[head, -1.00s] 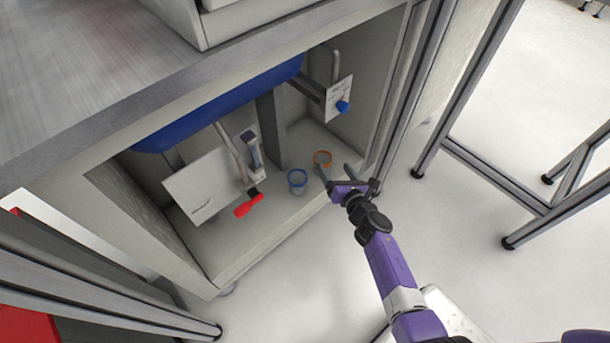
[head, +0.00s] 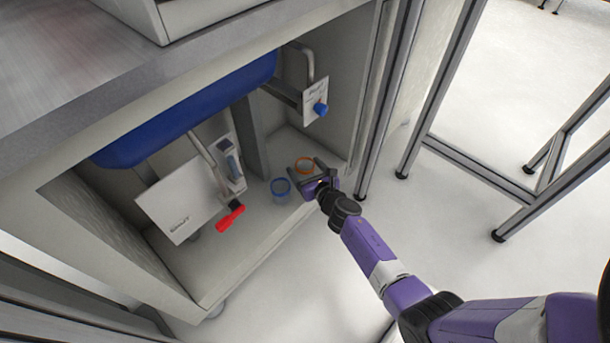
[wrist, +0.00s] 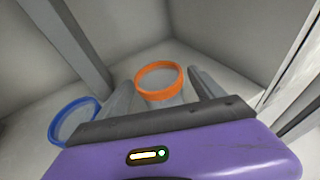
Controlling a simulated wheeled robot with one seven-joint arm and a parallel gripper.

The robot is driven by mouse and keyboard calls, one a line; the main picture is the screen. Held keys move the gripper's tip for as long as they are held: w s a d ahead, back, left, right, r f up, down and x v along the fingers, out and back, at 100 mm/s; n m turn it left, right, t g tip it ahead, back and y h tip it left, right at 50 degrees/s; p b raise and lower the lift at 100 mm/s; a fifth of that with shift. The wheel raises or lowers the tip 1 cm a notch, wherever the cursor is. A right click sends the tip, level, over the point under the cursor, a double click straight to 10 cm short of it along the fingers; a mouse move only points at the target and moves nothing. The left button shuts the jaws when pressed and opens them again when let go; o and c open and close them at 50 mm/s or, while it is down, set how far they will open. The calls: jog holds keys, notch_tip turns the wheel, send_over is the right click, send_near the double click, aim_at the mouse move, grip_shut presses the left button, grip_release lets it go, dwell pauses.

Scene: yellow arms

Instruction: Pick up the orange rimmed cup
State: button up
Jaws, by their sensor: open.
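The orange rimmed cup (head: 304,164) stands upright on the cabinet floor near the back right corner. In the wrist view its orange rim (wrist: 159,79) shows between the two fingers, with its lower body partly hidden behind the gripper. My gripper (head: 303,169) is open, with its fingers reaching into the cabinet to either side of the cup. I cannot tell whether either finger touches it.
A blue rimmed cup (head: 281,188) stands just left of my gripper and also shows in the wrist view (wrist: 75,120). A red-handled tool (head: 230,217) lies further left. A post (head: 250,125), the right cabinet wall (head: 345,80) and a blue basin (head: 185,110) overhead bound the space.

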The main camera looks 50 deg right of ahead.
jog(key=shift+w, duration=0.15)
jog(key=c, duration=1.4)
